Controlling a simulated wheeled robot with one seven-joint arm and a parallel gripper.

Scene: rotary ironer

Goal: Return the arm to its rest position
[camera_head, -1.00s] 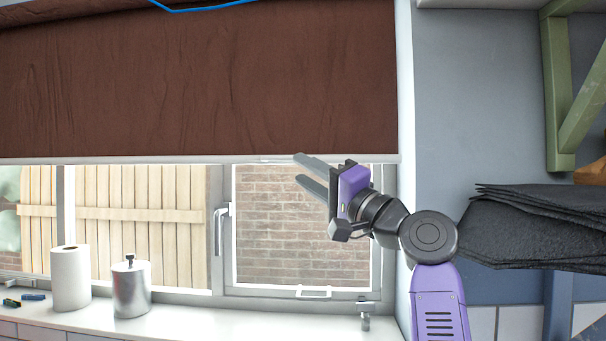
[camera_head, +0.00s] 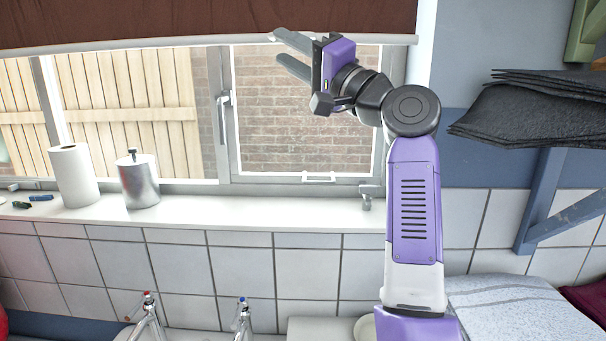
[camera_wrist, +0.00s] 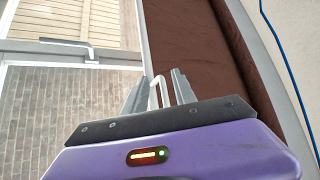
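My gripper (camera_head: 282,52) is raised in front of the window, at the upper middle of the head view. Its two grey fingers point left and stand apart with nothing between them. My purple arm rises from the bottom of the head view and bends left at the top.
A paper towel roll (camera_head: 74,175) and a metal canister (camera_head: 139,182) stand on the white windowsill (camera_head: 260,212). Dark folded cloths (camera_head: 530,112) lie on a shelf at right. Taps (camera_head: 148,318) and a light folded towel (camera_head: 520,315) are below.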

